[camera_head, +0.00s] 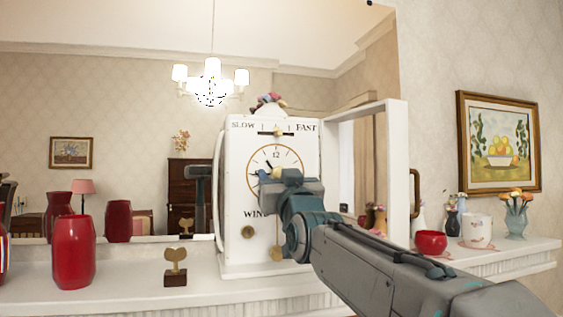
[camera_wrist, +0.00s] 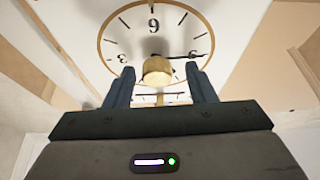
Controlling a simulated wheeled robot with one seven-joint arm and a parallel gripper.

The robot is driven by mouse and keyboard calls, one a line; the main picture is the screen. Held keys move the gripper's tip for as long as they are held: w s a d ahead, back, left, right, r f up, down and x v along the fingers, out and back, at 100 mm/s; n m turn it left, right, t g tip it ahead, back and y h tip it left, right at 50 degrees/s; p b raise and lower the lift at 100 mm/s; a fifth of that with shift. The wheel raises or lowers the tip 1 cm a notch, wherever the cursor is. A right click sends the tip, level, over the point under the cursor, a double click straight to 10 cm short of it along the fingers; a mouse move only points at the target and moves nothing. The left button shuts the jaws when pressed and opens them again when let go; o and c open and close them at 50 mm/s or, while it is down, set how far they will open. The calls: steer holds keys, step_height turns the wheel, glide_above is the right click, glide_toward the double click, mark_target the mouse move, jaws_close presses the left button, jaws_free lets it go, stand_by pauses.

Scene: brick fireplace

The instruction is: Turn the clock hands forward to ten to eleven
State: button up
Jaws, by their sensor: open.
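A white clock (camera_head: 237,160) stands on the mantel, with a round face marked 12 and words SLOW, FAST and part of WIND. My gripper (camera_head: 268,176) is at the face and covers its lower right. In the wrist view the face (camera_wrist: 110,48) appears upside down, with 6 at the top. A brass knob (camera_wrist: 157,71) sticks out at its centre. My open gripper (camera_wrist: 160,74) has one finger on each side of the knob, with a small gap. A thin dark hand (camera_wrist: 190,56) points toward the 9.
The clock's glazed door frame (camera_head: 397,160) stands open to the right. A winding key (camera_head: 175,262) on a wooden block and a red vase (camera_head: 73,252) stand left on the mantel (camera_head: 120,292). A red bowl (camera_head: 431,242) and flower vases stand right. A mirror is behind.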

steer(key=shift+a, duration=0.1)
steer(key=shift+c, duration=0.3)
steer(key=c, duration=0.9)
steer(key=shift+m, duration=0.5)
steer(key=m+h+p, duration=0.1)
steer(key=m+h, duration=0.1)
steer(key=m, duration=0.1)
steer(key=m+p, duration=0.1)
steer(key=shift+r+m+h+p, duration=0.25)
steer(key=shift+m+h+p, duration=0.05)
steer(key=shift+h+p, duration=0.1)
steer(key=shift+f+m+h+p, duration=0.1)
steer(key=shift+m+h+p, duration=0.7)
steer(key=shift+m, duration=0.6)
